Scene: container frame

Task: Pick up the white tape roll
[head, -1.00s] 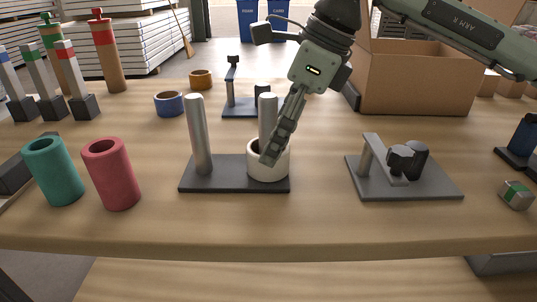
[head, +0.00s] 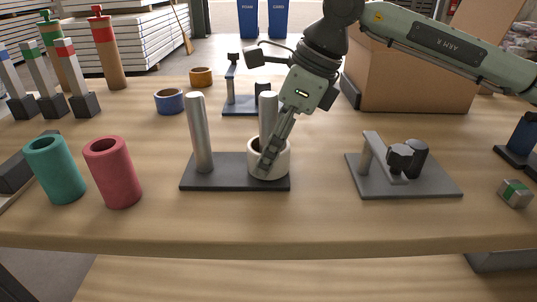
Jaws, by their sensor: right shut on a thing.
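The white tape roll (head: 277,172) sits low around the right post of a dark two-post stand (head: 225,180), near the middle of the table. My right gripper (head: 267,165) comes down from the upper right and is shut on the roll's wall, with a finger in front of it. The stand's left post (head: 200,135) is bare. My left gripper is not in view.
A teal cylinder (head: 54,170) and a red cylinder (head: 112,173) stand at the left. A grey plate with a fixture (head: 404,180) lies at the right. A blue roll (head: 169,101) and an orange roll (head: 201,77) lie behind. The front table strip is clear.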

